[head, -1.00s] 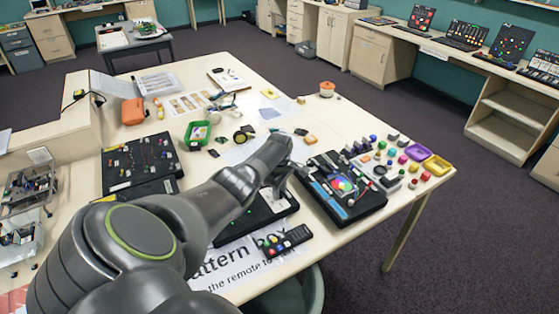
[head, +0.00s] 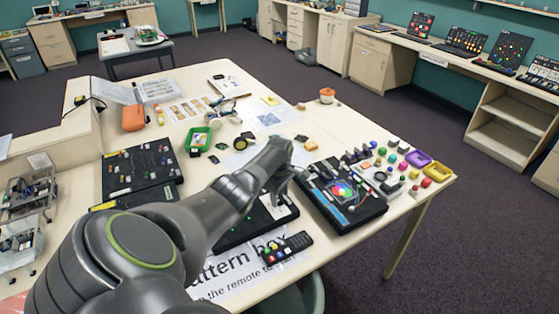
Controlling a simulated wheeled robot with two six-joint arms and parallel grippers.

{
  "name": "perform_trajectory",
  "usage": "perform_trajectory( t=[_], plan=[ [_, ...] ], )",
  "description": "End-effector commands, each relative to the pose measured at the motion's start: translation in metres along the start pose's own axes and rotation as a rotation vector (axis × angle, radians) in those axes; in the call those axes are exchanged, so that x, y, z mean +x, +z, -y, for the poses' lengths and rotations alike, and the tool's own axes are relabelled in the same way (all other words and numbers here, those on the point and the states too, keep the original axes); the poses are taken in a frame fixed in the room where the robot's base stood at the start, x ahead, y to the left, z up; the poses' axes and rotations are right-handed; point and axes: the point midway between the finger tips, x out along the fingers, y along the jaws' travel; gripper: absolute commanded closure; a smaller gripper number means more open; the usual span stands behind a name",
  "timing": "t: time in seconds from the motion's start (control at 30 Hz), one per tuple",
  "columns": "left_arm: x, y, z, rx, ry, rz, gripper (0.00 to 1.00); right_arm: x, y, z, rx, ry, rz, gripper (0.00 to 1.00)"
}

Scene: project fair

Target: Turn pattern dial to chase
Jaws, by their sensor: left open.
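My left arm reaches across the table from the lower left. My left gripper (head: 279,198) points down over a black box (head: 240,229) with a pale patch on top, behind a paper sign reading "...attern box" (head: 243,266). The gripper is open, with nothing visible between its fingers. My arm and gripper cover much of the box; I cannot make out the dial or its setting. I cannot tell whether the fingertips touch the box. My right gripper is not in view.
A black remote (head: 286,248) with coloured buttons lies in front of the box. A black board with a glowing colour wheel (head: 343,190) stands close on the right, near many small coloured parts. Another black board (head: 141,172) lies left of my arm.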

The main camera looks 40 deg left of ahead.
Motion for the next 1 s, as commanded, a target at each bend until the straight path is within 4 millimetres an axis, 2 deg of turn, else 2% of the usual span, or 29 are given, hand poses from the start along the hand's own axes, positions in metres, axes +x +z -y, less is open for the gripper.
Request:
perform_trajectory(
  t=[0.2,0.37,0.8,1.0],
  plan=[
    [-0.021,-0.001,0.001,0.003,0.002,-0.003,0.51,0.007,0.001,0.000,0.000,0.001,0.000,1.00],
    [-0.052,-0.001,0.000,0.003,0.003,-0.004,0.51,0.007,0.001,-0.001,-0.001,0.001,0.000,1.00],
    [-0.143,-0.001,0.000,0.001,0.003,-0.003,0.51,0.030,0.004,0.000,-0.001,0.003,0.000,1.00],
    [-0.162,0.000,0.001,0.000,0.000,-0.002,0.51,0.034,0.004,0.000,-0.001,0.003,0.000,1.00]
  ],
)
